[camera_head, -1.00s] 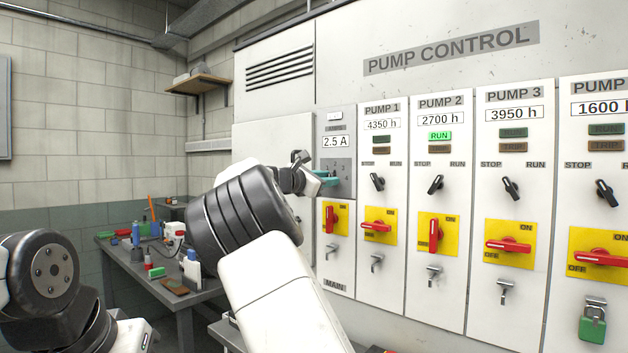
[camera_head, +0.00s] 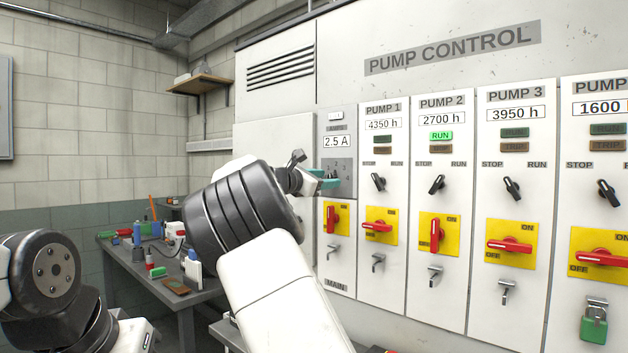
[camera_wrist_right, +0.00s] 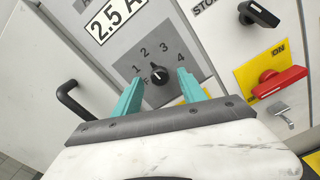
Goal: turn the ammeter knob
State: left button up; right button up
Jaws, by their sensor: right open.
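The ammeter knob (camera_wrist_right: 159,76) is a small black rotary knob on a dark grey plate marked 1, 2, 3 and 4, seen in the right wrist view. The ammeter display (camera_head: 337,141) above it reads 2.5 A. My right gripper (camera_wrist_right: 156,86) is open, with its two teal fingers spread on either side of the knob in that view. I cannot tell whether they touch it. In the head view the right gripper (camera_head: 326,179) is at the ammeter panel and hides the knob. My left gripper is not in view.
To the right stand pump panels with black selector switches (camera_head: 378,182) and red handles (camera_head: 377,226) on yellow plates. A black door handle (camera_wrist_right: 80,108) is left of the ammeter plate. A workbench (camera_head: 150,270) with tools stands at the left.

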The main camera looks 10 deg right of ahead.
jog(key=shift+s+a, duration=0.15)
jog(key=shift+a, duration=0.05)
jog(key=shift+v, duration=3)
